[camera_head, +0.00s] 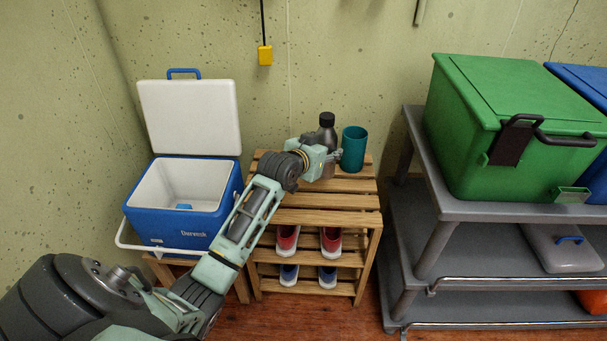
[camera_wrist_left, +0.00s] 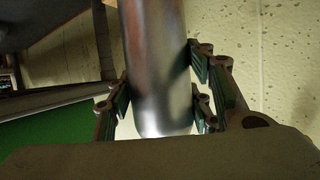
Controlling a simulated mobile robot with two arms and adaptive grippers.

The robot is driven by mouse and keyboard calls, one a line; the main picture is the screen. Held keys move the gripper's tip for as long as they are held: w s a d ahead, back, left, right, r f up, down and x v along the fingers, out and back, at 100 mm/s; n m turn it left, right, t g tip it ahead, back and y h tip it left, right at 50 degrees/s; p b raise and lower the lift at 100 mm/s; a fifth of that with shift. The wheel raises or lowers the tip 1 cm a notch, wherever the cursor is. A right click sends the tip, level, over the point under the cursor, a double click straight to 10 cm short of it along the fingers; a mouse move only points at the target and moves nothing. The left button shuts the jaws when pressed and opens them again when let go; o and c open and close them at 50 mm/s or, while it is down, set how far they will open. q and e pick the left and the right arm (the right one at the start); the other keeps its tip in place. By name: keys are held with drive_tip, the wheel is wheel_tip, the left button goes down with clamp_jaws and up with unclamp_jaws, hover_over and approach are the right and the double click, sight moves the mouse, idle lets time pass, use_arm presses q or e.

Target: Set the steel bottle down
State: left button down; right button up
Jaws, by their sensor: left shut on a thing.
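The steel bottle (camera_head: 327,136) is upright with a dark cap over the top of the wooden slatted rack (camera_head: 330,218). It also shows in the left wrist view as a shiny grey cylinder (camera_wrist_left: 155,60) between the finger pads. My left gripper (camera_head: 329,157) is shut around its body. The gripper hides the lower part of the bottle, so I cannot tell whether its base touches the slats. A teal cup (camera_head: 354,148) stands on the rack just right of the bottle. My right gripper is not in view.
An open blue and white cooler (camera_head: 172,227) stands left of the rack. Red shoes (camera_head: 287,240) and blue shoes (camera_head: 289,274) sit on the lower shelves. A grey shelf cart (camera_head: 437,208) with a green bin (camera_head: 500,125) stands at right. The rack's front top slats are bare.

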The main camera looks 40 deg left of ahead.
use_arm(q)
drive_tip(key=a+f+b, duration=0.1)
drive_tip(key=a+f, duration=0.1)
drive_tip(key=s+a+f, duration=0.1)
drive_tip(key=a+f, duration=0.1)
drive_tip(key=f, duration=0.1)
drive_tip(key=s+a+f+b, duration=0.1)
drive_tip(key=a+f, duration=0.1)
drive_tip(key=f, duration=0.1)
drive_tip(key=shift+a+b, duration=0.3)
drive_tip(key=shift+a, duration=0.1)
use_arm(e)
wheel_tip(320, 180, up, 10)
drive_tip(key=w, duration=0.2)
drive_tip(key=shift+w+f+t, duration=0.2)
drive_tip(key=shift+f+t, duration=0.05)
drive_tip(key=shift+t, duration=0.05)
use_arm(q)
drive_tip(key=c, duration=1.3)
unclamp_jaws()
drive_tip(key=shift+f, duration=0.25)
drive_tip(key=shift+c, duration=0.2)
drive_tip(key=o, duration=0.5)
drive_tip(key=shift+r, duration=0.1)
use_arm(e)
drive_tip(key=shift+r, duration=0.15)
